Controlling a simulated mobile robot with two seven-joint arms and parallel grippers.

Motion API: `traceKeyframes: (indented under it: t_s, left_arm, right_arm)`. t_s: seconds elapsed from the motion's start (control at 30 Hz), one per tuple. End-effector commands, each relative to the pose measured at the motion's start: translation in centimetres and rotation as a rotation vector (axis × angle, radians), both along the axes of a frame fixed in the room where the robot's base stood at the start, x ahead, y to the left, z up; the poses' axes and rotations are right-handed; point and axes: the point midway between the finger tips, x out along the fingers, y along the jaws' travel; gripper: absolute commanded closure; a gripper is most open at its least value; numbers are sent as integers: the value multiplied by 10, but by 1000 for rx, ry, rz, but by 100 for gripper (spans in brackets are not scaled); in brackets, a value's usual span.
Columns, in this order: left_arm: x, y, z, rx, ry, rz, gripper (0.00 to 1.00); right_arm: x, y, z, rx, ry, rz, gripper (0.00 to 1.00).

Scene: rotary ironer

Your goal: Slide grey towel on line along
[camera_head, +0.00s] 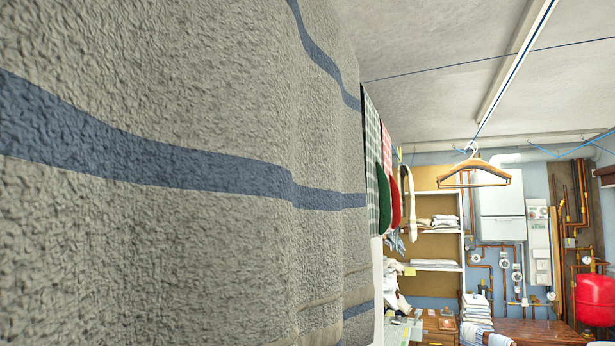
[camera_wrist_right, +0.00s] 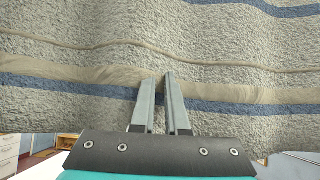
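The grey towel (camera_head: 150,230) has blue stripes and tan bands. It hangs very close to my head and fills the left half of the head view. In the right wrist view the towel (camera_wrist_right: 80,60) fills most of the picture and hangs in soft folds. My right gripper (camera_wrist_right: 162,77) points at the towel's lower striped part, with its fingertips at a tan band. A narrow gap shows between the fingers. I cannot tell whether cloth is pinched there. The blue line (camera_head: 480,61) runs past the towel's upper right. My left gripper is not in view.
A checked cloth (camera_head: 371,165) and green and red items hang just beyond the towel. An orange hanger (camera_head: 474,172) hangs farther right. Shelves (camera_head: 437,225), a wooden table (camera_head: 530,331) and a red tank (camera_head: 595,297) stand at the back.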

Motion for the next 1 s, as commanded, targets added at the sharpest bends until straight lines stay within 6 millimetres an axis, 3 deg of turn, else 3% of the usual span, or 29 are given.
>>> traceKeyframes:
  t_s: [0.03, 0.33, 0.6, 1.0]
  left_arm:
    - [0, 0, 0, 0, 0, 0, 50]
    - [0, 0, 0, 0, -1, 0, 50]
    - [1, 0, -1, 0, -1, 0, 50]
    - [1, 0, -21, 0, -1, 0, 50]
  right_arm:
    - [0, 0, 0, 0, -1, 1, 86]
    - [0, 0, 0, 0, -1, 1, 53]
    - [0, 0, -2, -2, 1, 1, 53]
    - [-5, -17, -18, 0, 1, -1, 53]
